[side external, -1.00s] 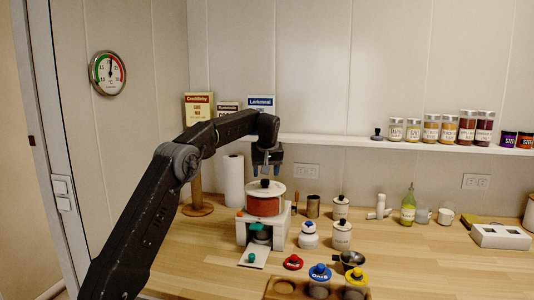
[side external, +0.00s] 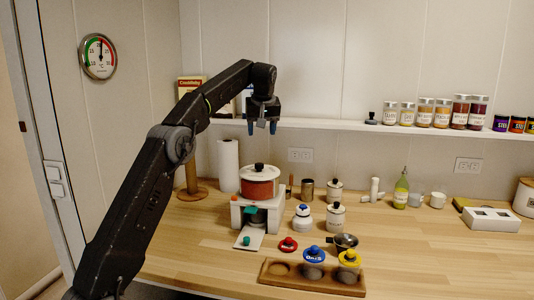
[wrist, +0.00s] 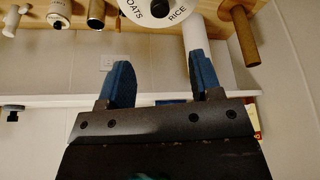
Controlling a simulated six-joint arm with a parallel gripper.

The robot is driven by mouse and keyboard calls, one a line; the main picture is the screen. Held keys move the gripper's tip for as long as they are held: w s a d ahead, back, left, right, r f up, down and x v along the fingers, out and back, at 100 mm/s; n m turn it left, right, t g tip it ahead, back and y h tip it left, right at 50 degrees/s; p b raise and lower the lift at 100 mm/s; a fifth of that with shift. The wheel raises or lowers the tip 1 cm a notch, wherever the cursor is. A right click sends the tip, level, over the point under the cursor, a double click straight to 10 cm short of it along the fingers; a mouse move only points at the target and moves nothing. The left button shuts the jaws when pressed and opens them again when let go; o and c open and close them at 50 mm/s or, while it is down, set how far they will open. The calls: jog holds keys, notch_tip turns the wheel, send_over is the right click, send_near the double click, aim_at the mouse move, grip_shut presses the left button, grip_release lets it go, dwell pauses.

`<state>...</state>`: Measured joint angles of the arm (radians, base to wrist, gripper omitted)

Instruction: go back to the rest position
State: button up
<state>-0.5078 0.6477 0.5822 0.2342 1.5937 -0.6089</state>
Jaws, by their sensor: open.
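My gripper (side external: 262,127) is in the air above the counter, in front of the wall shelf. Its blue fingers point down, apart, with nothing between them. In the wrist view my gripper (wrist: 160,85) also shows as two separated blue fingers. A red pot with a white lid and black knob (side external: 260,184) stands below it on a small white stand (side external: 238,214). The gripper is well clear of the pot. The pot's lid also shows at the top of the wrist view (wrist: 178,14), with the words OATS and RICE.
A wooden tray (side external: 343,285) with blue and yellow lidded jars lies in front. White canisters (side external: 336,218) stand right of the stand. A paper towel roll (side external: 228,165) and wooden post (side external: 190,180) stand left. The shelf (side external: 350,128) holds several jars. Counter space at right front is clear.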

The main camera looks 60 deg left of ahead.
jog(key=shift+d, duration=0.1)
jog(key=s+d+r+m+t+h, duration=0.1)
jog(key=s+d+m, duration=0.3)
jog(key=d, duration=0.5)
jog(key=s+d+r+m+t, duration=0.1)
jog(key=s+d+m, duration=0.1)
jog(key=s+d, duration=0.5)
jog(key=s+d+f+m+t+h, duration=0.1)
jog(key=s+d+f+m+h, duration=0.2)
jog(key=s+d+f+m, duration=0.4)
jog(key=s+d+f, duration=0.8)
jog(key=s, duration=0.3)
jog(key=shift+s+d+t, duration=0.15)
jog(key=shift+d+t, duration=0.1)
jog(key=shift+t, duration=0.15)
